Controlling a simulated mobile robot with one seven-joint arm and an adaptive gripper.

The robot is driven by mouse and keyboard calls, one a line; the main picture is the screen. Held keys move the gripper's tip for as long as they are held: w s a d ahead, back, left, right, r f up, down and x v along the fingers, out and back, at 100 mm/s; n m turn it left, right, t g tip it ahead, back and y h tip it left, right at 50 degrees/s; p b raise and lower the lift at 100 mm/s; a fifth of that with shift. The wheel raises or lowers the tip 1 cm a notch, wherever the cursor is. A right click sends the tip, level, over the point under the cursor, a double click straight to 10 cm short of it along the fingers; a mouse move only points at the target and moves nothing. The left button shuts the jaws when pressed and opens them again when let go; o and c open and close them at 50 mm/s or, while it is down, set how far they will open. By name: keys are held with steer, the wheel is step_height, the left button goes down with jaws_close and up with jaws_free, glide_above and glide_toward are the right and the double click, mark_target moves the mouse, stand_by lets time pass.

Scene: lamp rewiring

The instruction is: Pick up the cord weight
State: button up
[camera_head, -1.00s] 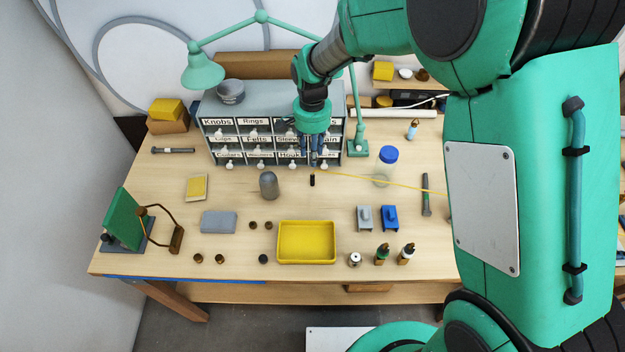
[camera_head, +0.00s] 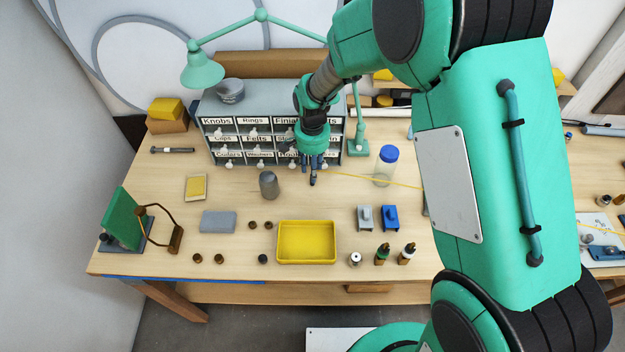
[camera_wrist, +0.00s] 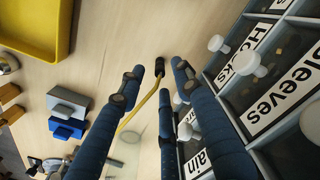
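The cord weight (camera_wrist: 160,67) is a small dark cylinder on the end of a yellow cord (camera_wrist: 141,108), on the wooden table in the wrist view. My gripper (camera_wrist: 158,80) has its blue fingers open, with the tips spread around the weight's sides. I see no clear contact between the tips and the weight. In the head view, my gripper (camera_head: 313,180) points down in front of the drawer cabinet, and its fingers largely hide the weight. The yellow cord (camera_head: 375,180) runs right from there past the jar.
The labelled drawer cabinet (camera_head: 233,142) with white knobs is close behind my gripper. A grey domed cylinder (camera_head: 269,185) stands to the left. A blue-lidded jar (camera_head: 385,167) stands to the right. A yellow tray (camera_head: 306,262) lies in front. Bare table lies between gripper and tray.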

steer(key=shift+f, duration=0.1)
steer(key=shift+f, duration=2.55)
jaws_close()
